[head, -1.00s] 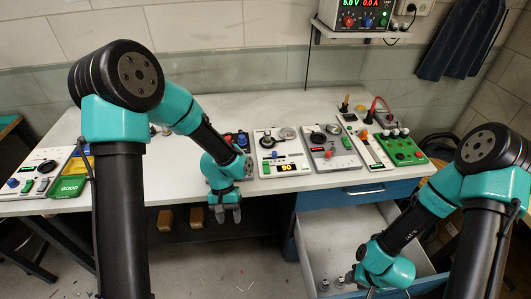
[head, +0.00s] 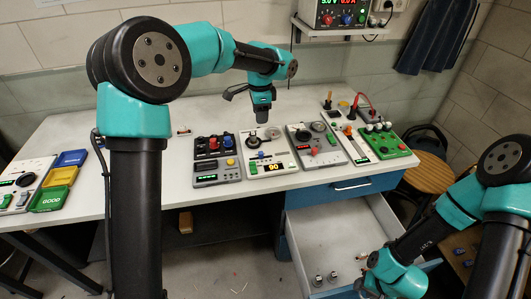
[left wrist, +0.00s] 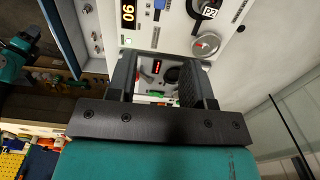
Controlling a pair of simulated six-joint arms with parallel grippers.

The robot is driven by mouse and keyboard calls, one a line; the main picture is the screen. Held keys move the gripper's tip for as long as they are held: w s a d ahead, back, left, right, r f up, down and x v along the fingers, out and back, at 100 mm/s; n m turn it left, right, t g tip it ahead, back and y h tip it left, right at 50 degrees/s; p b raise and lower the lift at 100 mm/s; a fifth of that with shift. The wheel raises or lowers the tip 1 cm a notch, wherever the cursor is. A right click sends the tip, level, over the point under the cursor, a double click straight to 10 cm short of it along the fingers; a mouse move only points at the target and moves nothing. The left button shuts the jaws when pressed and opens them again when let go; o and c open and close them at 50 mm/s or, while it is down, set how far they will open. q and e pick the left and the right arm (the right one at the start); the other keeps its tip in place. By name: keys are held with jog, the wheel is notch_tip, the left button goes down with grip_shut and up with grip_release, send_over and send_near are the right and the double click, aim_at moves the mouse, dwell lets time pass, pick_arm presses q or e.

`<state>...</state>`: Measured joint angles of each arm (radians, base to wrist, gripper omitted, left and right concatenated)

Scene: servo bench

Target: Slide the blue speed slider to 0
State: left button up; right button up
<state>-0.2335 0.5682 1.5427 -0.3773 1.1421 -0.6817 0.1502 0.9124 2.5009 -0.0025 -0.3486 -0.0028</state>
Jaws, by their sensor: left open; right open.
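The blue speed slider (left wrist: 159,4) shows at the top edge of the left wrist view, beside the yellow "90" display (left wrist: 128,14). It sits on the white panel (head: 284,160) in the middle of the bench, where the head view shows it only small. My left gripper (head: 262,116) points down above the far part of this panel, apart from the slider. Its two fingers (left wrist: 158,80) are open, with nothing held; a neighbouring panel with a red display shows between them.
A black knob (head: 254,141) and a round metal gauge (head: 273,132) stand on the same panel.

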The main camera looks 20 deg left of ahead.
aim_at(261, 152)
pick_arm(q)
jog(key=shift+f, duration=0.15)
notch_tip(261, 152, down, 17)
jog(key=shift+f, duration=0.1)
dwell(0.7)
jog(key=shift+c, duration=0.3)
grip_shut()
